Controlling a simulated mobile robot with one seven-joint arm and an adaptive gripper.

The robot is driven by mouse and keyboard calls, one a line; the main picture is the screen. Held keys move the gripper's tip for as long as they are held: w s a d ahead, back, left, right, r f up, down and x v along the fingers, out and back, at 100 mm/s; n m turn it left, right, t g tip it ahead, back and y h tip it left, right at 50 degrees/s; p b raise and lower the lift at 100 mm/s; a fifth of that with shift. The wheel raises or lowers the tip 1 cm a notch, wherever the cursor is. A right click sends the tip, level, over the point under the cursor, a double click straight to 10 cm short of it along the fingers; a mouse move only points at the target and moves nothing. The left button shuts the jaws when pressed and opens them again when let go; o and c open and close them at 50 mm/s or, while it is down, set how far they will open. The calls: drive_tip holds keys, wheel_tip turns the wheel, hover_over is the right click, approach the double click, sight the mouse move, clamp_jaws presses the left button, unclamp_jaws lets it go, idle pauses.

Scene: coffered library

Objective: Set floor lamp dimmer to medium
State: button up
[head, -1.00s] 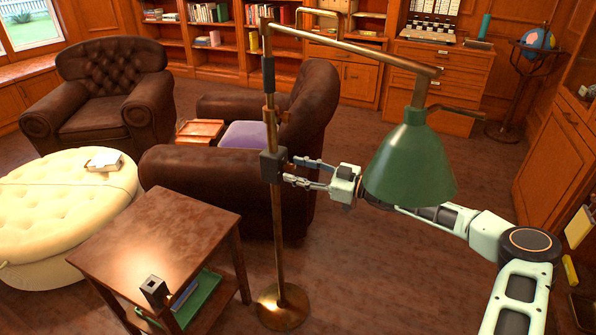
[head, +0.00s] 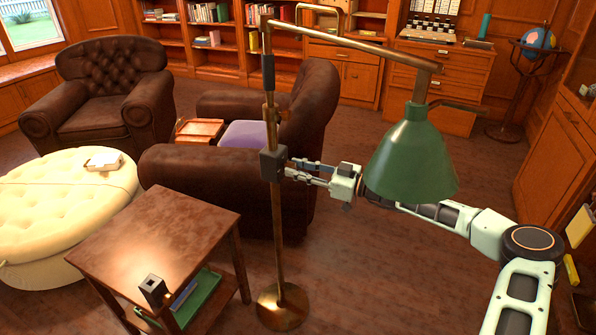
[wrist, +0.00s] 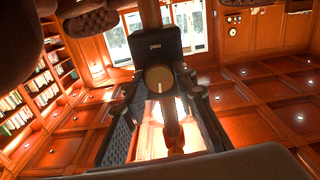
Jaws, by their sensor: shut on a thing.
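The floor lamp (head: 278,230) has a brass pole, a round base and a green shade (head: 411,160). Its dark dimmer box (head: 269,166) is fixed to the pole about halfway up. In the wrist view the box (wrist: 153,42) carries small pale lettering and a round brass-coloured knob (wrist: 158,77) with a pale line on its face. My gripper (head: 289,170) reaches the box from the right. In the wrist view my gripper's fingers (wrist: 160,88) lie on both sides of the knob and are shut on it. The fingertip contact is partly hidden, and no setting marks are readable.
A wooden side table (head: 165,245) stands left of the lamp, and a cream ottoman (head: 60,205) beyond it. A dark leather armchair (head: 205,175) is close behind the pole. The lamp shade hangs just in front of my arm. Open floor lies right of the lamp base.

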drive_tip(key=m+b, duration=0.2)
drive_tip(key=m, duration=1)
drive_tip(key=m+p, duration=0.1)
drive_tip(key=m, duration=0.4)
drive_tip(key=shift+w, duration=0.1)
drive_tip(key=m+p, duration=0.1)
drive_tip(key=m, duration=0.3)
drive_tip(key=shift+m, duration=0.3)
drive_tip(key=m+p, duration=0.2)
drive_tip(key=m, duration=0.2)
drive_tip(key=shift+f+m+p, duration=0.2)
drive_tip(key=shift+m+p, duration=1.1)
drive_tip(key=shift+m, duration=3.1)
